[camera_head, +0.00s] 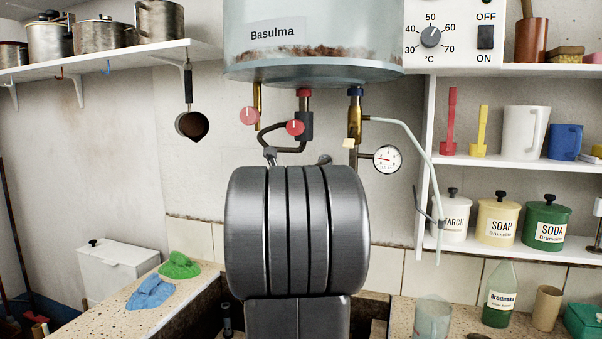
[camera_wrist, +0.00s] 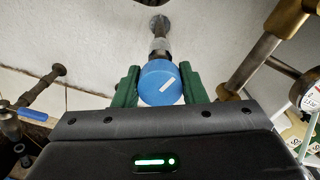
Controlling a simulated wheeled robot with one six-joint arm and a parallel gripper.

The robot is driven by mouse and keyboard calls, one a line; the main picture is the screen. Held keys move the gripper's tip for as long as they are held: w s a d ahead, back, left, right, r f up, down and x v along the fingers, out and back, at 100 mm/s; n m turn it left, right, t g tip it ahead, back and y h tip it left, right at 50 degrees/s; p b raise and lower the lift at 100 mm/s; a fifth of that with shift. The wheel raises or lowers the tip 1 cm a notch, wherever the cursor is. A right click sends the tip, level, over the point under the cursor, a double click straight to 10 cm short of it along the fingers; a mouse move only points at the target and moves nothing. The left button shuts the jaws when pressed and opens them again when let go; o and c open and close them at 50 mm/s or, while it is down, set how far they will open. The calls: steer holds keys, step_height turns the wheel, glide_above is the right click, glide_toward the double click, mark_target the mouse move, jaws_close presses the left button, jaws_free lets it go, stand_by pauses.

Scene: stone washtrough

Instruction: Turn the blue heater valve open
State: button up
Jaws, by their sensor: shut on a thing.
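In the head view my arm hides the knob and the fingers. The heater tank (camera_head: 313,35), labelled Basulma, hangs above, with two red knobs (camera_head: 249,116) (camera_head: 295,127) on pipes below it.
A brass pipe with a blue collar (camera_head: 355,100) and a round gauge (camera_head: 387,159) are close to the right of my arm. A thin pale tube (camera_head: 412,140) curves down to the right. Shelves with pots (camera_head: 50,42) and canisters (camera_head: 498,223) flank the heater.

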steer(key=n, duration=0.1)
steer(key=n+p, duration=0.1)
steer(key=n, duration=0.1)
steer(key=shift+f+n, duration=0.3)
steer(key=shift+d, duration=0.1)
stand_by(0.4)
steer(key=o, duration=1)
steer(key=shift+w+d, duration=0.15)
steer(key=shift+d, duration=0.05)
steer(key=shift+w+d+p, duration=0.15)
steer(key=shift+d+p, duration=0.15)
steer(key=shift+s+a+r, duration=0.15)
steer(key=shift+s+a, duration=0.3)
steer(key=shift+s, duration=0.2)
steer(key=v, duration=1.2)
steer(key=shift+s+d, duration=0.15)
steer(key=shift+d, duration=0.15)
